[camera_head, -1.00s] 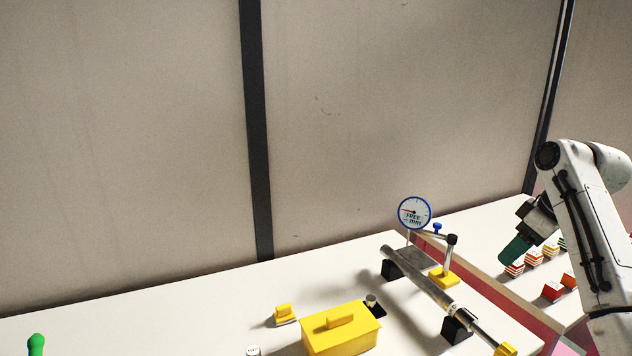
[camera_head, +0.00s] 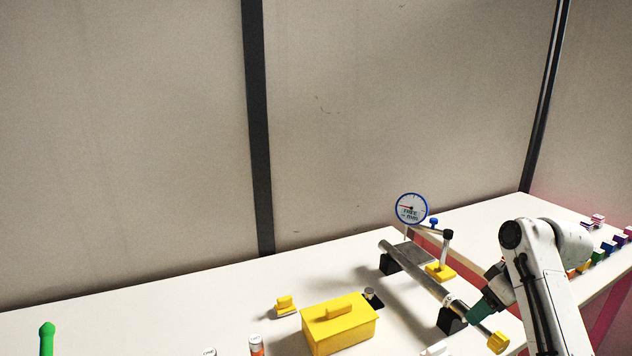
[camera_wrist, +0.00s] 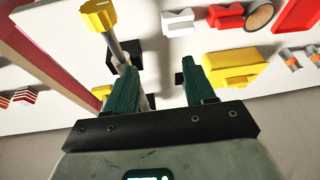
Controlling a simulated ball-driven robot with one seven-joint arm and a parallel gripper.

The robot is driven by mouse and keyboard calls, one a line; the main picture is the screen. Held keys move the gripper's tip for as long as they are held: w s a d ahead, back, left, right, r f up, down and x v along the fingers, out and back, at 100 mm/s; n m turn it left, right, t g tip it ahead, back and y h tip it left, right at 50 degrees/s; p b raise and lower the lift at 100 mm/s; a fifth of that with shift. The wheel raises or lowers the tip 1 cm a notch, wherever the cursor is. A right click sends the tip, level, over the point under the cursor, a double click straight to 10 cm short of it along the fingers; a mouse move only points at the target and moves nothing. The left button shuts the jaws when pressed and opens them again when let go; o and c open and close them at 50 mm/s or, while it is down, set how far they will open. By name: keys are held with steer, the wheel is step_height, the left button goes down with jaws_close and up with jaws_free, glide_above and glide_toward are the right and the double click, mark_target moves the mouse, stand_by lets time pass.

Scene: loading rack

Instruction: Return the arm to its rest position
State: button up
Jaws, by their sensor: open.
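My white arm stands at the right in the head view, bent over the table (camera_head: 190,300). My gripper (camera_head: 478,308) points down and left near the metal bar (camera_head: 425,275) with its yellow knob (camera_head: 498,342). In the wrist view my gripper (camera_wrist: 160,78) shows two green fingers spread apart with nothing held between them. Part of the bar and a black block show behind and between the fingers; I cannot tell how far off they are.
A dial gauge (camera_head: 411,209) on a yellow-based stand (camera_head: 440,271) rises beside the bar. A yellow lidded box (camera_head: 340,325) and a small yellow-handled piece (camera_head: 285,306) lie left of it. Colored blocks (camera_head: 598,255) line the right table. The table's far left is mostly clear.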

steer(key=s+a+f+m, duration=0.1)
steer(key=s+a+f, duration=0.2)
steer(key=s+f, duration=0.35)
steer(key=s+a+f+m+g, duration=0.1)
steer(key=s+a+f, duration=0.2)
steer(key=s+f, duration=0.35)
steer(key=s+a+f+m, duration=0.1)
steer(key=s+a+f, duration=0.2)
steer(key=s+f, duration=0.35)
steer(key=s+d+f+m+h, duration=0.1)
steer(key=s, duration=1.1)
steer(key=s+m+g+h, duration=0.1)
steer(key=s+m+h, duration=0.1)
steer(key=s, duration=1)
steer(key=shift+d+f, duration=0.35)
steer(key=shift+d, duration=0.05)
